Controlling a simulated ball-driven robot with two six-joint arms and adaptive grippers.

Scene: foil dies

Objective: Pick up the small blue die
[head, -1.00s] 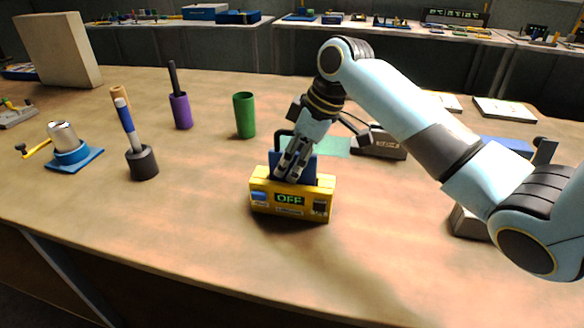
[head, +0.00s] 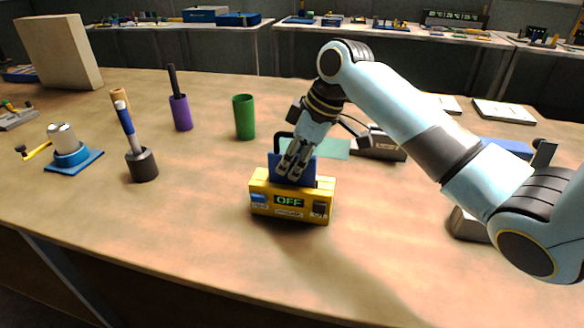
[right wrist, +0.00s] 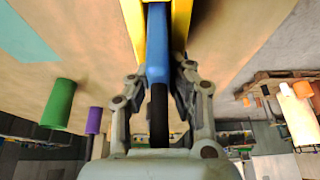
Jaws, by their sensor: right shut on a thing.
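The small blue die (head: 275,168) is a flat blue plate with a black loop handle. It stands upright in the top of a yellow machine (head: 262,182) whose display reads OFF. My right gripper (head: 290,172) comes down on it from above and is shut on it. In the right wrist view the blue die (right wrist: 158,45) runs between the yellow machine's sides (right wrist: 134,18), and the black handle shows between the fingers (right wrist: 158,85). The die's lower edge is hidden in the machine. My left gripper is not in view.
A green cup (head: 244,117), a purple holder (head: 180,112) and a dark holder with a blue-handled tool (head: 142,164) stand to the left. A crank device on a blue base (head: 75,160) is farther left. A dark device (head: 380,146) stands behind. The front table is clear.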

